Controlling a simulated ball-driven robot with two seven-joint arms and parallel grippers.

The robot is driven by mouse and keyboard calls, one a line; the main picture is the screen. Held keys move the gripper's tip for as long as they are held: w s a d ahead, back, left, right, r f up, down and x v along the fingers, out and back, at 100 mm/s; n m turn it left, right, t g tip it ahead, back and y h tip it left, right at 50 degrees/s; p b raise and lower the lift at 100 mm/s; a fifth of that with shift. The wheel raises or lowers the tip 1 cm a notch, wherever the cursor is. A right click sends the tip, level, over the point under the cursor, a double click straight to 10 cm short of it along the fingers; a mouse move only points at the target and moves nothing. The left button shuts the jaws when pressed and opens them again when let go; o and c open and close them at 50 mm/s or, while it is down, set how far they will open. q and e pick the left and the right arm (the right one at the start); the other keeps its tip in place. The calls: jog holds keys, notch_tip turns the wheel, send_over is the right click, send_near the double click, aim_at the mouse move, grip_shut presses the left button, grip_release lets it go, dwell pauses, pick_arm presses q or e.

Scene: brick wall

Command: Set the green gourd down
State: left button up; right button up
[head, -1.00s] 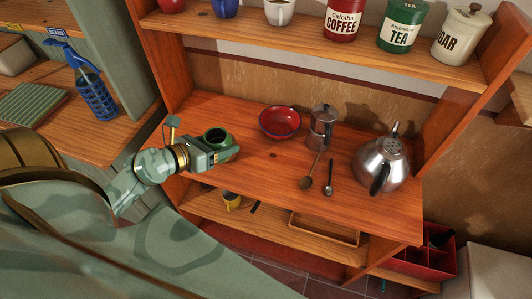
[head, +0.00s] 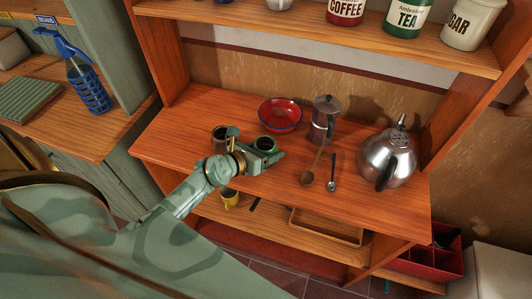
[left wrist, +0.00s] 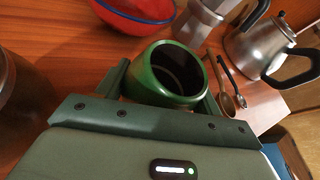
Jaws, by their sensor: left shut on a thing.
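The green gourd (head: 266,143) is a small round cup with a dark open mouth, near the front edge of the wooden shelf top. My left gripper (head: 264,155) is shut on it. In the left wrist view the gourd (left wrist: 158,93) sits between the two green fingers, mouth up and slightly tilted. Its underside is hidden, so I cannot tell whether it touches the wood. My right gripper is not in view.
A brown cup (head: 220,138) stands just left of the gourd. A red bowl (head: 281,115) is behind it. A moka pot (head: 325,120), two spoons (head: 308,178) and a steel kettle (head: 386,158) are to the right. Bare wood lies between the gourd and the spoons.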

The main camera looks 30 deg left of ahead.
pick_arm(q)
jog(key=shift+f, duration=0.15)
jog(key=o, duration=1.1)
jog(key=shift+c, duration=0.2)
jog(key=shift+s+a+r+p, duration=0.1)
jog(key=shift+s+r+p, duration=0.05)
jog(key=shift+r+p, duration=0.15)
jog(key=p+v, duration=0.1)
jog(key=v, duration=0.9)
jog(key=shift+s+p, duration=0.2)
jog(key=shift+p, duration=0.2)
jog(key=shift+s+a+r, duration=0.2)
jog(key=shift+s, duration=0.35)
